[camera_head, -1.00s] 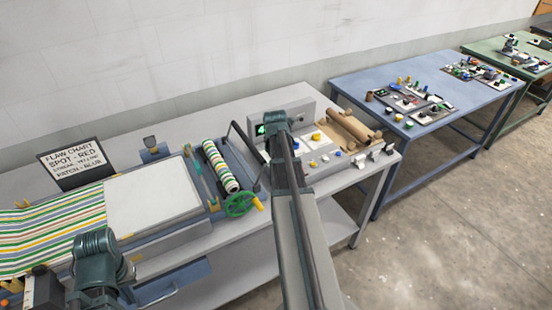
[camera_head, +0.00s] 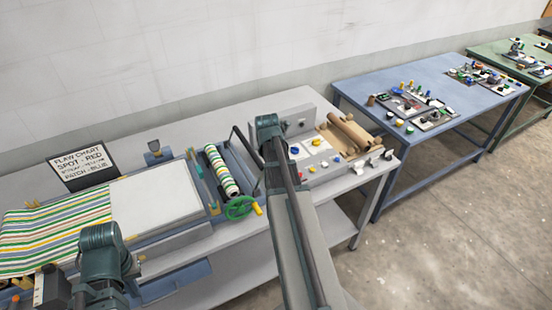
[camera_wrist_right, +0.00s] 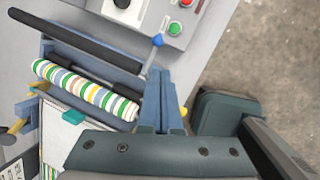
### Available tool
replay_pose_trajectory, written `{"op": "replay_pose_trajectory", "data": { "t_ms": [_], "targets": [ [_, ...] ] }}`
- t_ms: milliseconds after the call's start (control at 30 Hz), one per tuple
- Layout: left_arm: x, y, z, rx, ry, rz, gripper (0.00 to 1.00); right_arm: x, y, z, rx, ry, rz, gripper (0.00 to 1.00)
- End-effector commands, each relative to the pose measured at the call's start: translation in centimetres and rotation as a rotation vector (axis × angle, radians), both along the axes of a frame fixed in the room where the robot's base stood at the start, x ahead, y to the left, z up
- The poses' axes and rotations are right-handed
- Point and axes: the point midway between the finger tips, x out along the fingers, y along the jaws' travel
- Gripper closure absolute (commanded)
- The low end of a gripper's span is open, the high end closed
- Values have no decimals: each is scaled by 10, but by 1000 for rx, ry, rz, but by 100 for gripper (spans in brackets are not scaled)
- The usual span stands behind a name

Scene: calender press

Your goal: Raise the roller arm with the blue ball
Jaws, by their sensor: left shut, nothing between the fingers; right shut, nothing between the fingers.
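The blue ball (camera_wrist_right: 158,40) tops a thin lever beside the right end of a dark roller bar (camera_wrist_right: 75,38) in the right wrist view. The bar also shows in the head view (camera_head: 244,147). My right gripper (camera_wrist_right: 160,72) is shut and empty, its tips just below the ball; I cannot tell whether they touch the lever. In the head view my right arm hides this gripper and the ball. A striped roll (camera_wrist_right: 85,90) lies next to the bar. My left gripper (camera_head: 133,285) is shut and empty at the lower left, near the bench's front.
A green handwheel (camera_head: 240,207) with a yellow handle stands at the machine's front. A grey control panel (camera_wrist_right: 185,15) with red and green buttons lies beyond the ball. A flaw chart sign (camera_head: 82,163) stands behind the striped sheet (camera_head: 55,228). Open floor lies right.

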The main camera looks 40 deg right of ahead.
Motion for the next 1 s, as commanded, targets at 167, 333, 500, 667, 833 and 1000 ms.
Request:
{"op": "replay_pose_trajectory", "data": {
  "t_ms": [167, 333, 500, 667, 833, 1000],
  "targets": [
    [0, 0, 37, 0, 1, -3, 100, -7, 6, 37, 1, 0, 1, 100],
    [0, 0, 61, 1, 3, -3, 100, -13, 9, 61, 1, 0, 1, 100],
    [-1, 0, 72, 0, 2, 8, 100, -16, 12, 72, 1, 0, 1, 100],
    [-1, 0, 72, 0, 2, 10, 100, -17, 12, 72, 1, 0, 1, 100],
    [-1, 0, 72, 0, 2, 11, 100, -16, 12, 71, 1, 0, 1, 100],
    [-1, 0, 72, 0, 2, 11, 100, -16, 12, 72, 1, 0, 1, 100]
  ]
}}
